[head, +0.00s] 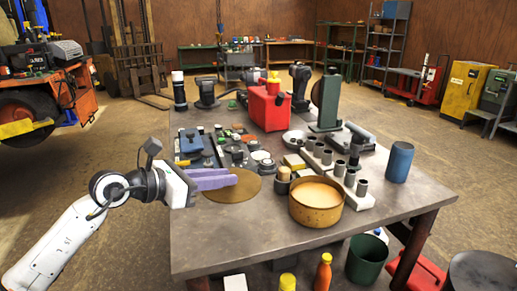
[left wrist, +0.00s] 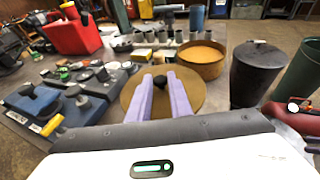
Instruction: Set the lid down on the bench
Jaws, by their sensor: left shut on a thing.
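The lid (head: 243,190) is a flat, round, brown disc with a dark knob, low over the near left part of the bench (head: 240,235). It also shows in the left wrist view (left wrist: 190,91), with the knob (left wrist: 160,82) between the fingers. My left gripper (head: 232,178) has pale purple fingers and is shut on the lid's knob. I cannot tell whether the lid's underside touches the bench. A round tan pot (head: 316,210), open on top with an orange-tan inside, stands to the right of the lid. My right gripper is not in view.
Small parts and tools crowd the bench behind the lid, with a red can (head: 270,108) farther back. Grey blocks with cylinders (head: 345,185) and a blue cylinder (head: 399,162) stand right. The bench's front left is bare.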

